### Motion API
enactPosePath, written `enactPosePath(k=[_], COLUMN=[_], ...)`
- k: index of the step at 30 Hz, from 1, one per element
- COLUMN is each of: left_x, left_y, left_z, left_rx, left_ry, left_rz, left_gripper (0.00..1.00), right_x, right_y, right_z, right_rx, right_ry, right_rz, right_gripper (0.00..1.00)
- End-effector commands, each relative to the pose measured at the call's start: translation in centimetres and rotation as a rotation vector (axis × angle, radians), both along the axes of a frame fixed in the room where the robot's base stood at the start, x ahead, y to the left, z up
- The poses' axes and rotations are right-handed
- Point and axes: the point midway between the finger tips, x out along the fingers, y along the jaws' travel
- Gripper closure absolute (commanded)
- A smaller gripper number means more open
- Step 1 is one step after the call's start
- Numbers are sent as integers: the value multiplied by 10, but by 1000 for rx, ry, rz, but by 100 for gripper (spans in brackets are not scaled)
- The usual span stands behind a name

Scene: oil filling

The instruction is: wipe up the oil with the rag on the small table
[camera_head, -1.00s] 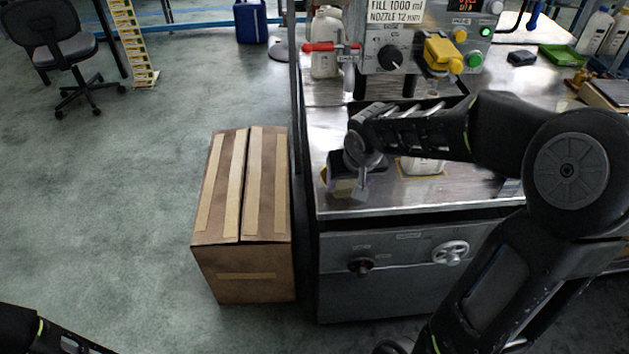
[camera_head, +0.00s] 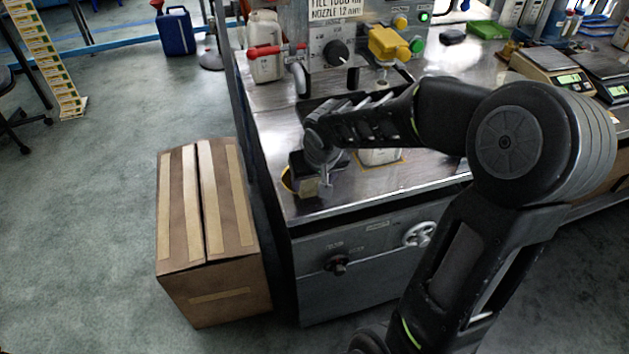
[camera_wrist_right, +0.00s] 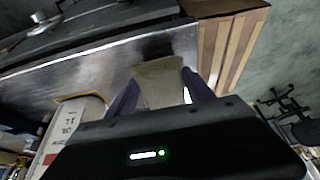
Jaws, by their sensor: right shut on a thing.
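My right gripper (camera_head: 312,186) is low over the front left corner of the steel tabletop (camera_head: 350,190). In the wrist view the gripper (camera_wrist_right: 160,95) is shut on a tan rag (camera_wrist_right: 162,82), which spans between its purple-grey fingers. The rag (camera_head: 307,188) shows only partly in the head view; I cannot tell whether it touches the steel. A yellow curved edge (camera_head: 287,180) shows just left of the gripper, mostly hidden. A dark patch (camera_wrist_right: 157,47) lies beyond the rag in the wrist view; I cannot tell whether it is oil or shadow. My left gripper is out of view.
A white container (camera_head: 380,156) stands right of the gripper, partly behind my arm. The filling machine (camera_head: 338,50) with its yellow nozzle part (camera_head: 386,43) rises behind. A white jerrycan (camera_head: 264,45) is at the back left. A taped cardboard box (camera_head: 212,235) stands left of the table.

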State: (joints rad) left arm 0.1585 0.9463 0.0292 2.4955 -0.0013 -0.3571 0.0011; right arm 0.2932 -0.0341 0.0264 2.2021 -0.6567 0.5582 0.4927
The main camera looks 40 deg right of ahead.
Motion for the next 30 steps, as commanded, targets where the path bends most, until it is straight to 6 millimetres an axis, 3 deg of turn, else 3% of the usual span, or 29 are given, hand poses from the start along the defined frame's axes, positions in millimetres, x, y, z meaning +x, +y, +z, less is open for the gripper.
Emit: enactPosePath(k=[12,30], left_x=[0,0], left_y=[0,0], left_z=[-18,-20], left_rx=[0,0], left_ry=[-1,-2], left_rz=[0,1], left_gripper=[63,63], right_x=[29,33], right_y=[-10,-12], right_z=[-29,-32], right_rx=[0,1], right_ry=[0,1], right_rz=[0,-1], right_gripper=[71,71])
